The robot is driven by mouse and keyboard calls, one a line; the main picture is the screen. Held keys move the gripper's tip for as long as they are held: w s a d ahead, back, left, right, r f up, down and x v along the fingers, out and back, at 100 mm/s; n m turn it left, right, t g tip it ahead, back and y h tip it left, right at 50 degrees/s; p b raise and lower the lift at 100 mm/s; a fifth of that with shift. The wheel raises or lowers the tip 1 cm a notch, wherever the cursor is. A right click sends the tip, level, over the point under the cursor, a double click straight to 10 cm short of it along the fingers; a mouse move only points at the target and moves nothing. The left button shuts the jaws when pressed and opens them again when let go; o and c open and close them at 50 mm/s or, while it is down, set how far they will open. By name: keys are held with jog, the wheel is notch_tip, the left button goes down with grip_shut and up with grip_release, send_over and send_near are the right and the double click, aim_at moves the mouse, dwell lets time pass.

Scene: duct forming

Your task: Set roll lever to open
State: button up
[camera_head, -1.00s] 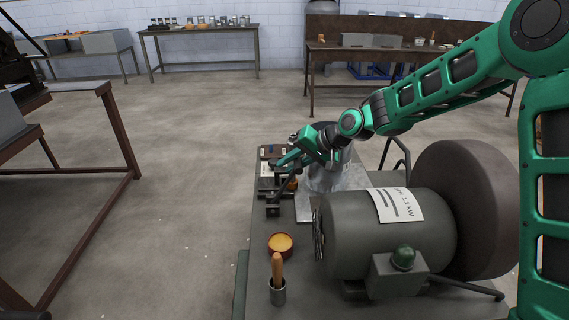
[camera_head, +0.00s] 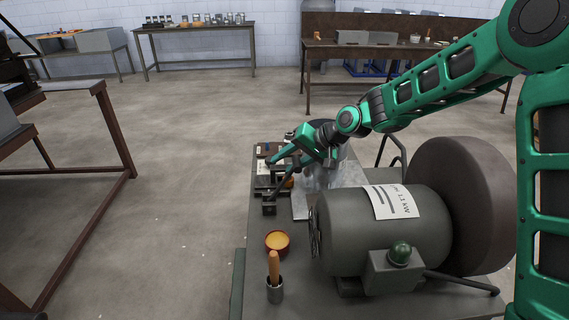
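A dark lever (camera_head: 281,187), which looks like the roll lever, slants up from a small dark block (camera_head: 269,209) at the left edge of the machine bench. An orange part (camera_head: 289,183) shows beside it. My green gripper (camera_head: 272,161) is over the far left end of the bench, just above and beyond the lever, its fingers pointing left. The fingers are small and partly hidden by the gripper body. I cannot tell whether they touch the lever or how far apart they are.
A grey motor (camera_head: 370,235) and a large dark wheel (camera_head: 470,200) fill the bench's right side. The floor (camera_head: 190,180) to the left is clear.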

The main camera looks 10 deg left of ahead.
jog(key=v, duration=1)
jog(key=shift+d+r, duration=0.1)
jog(key=shift+d, duration=0.1)
